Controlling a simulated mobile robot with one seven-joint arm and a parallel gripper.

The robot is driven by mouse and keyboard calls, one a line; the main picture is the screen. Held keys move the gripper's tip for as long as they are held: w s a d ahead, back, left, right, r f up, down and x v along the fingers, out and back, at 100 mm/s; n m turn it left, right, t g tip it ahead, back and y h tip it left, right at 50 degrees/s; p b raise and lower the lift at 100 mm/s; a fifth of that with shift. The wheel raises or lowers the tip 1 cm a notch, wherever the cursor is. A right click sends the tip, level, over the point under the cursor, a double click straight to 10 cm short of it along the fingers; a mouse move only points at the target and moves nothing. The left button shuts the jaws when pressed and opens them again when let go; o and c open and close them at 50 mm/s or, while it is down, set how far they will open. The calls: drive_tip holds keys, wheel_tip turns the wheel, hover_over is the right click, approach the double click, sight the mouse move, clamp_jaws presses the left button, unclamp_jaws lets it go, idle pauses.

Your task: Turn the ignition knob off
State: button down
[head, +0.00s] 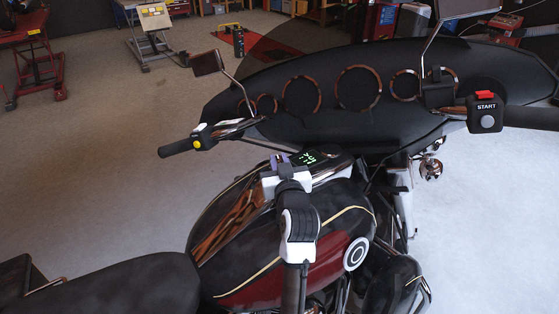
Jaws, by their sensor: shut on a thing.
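My gripper (276,166) reaches down onto the top of the motorcycle's tank console, just left of a small dark display (311,158) with green characters. The motorcycle's black and red tank (330,208) lies below my arm.
The handlebar's left grip (178,148) has a yellow button. On the right, a black switch box (486,114) carries a red START switch. The black fairing (400,95) with round gauges stands ahead. Lifts and tool cabinets stand at the back; open floor lies left.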

drive_tip(key=n+y+b, duration=0.1)
drive_tip(key=n+g+y+b, duration=0.1)
drive_tip(key=y, duration=0.1)
drive_tip(key=shift+d+f+n+y, duration=0.1)
drive_tip(key=shift+f+n+y, duration=0.05)
drive_tip(key=shift+n+y, duration=0.15)
drive_tip(key=shift+n+g+y+b, duration=0.7)
drive_tip(key=shift+y+b, duration=0.15)
drive_tip(key=shift+y, duration=0.65)
drive_tip(key=c, duration=1.4)
unclamp_jaws()
drive_tip(key=shift+o, duration=0.2)
drive_tip(key=b+v, duration=0.3)
drive_tip(key=v, duration=1)
drive_tip(key=shift+s+r, duration=0.35)
drive_tip(key=shift+d, duration=0.15)
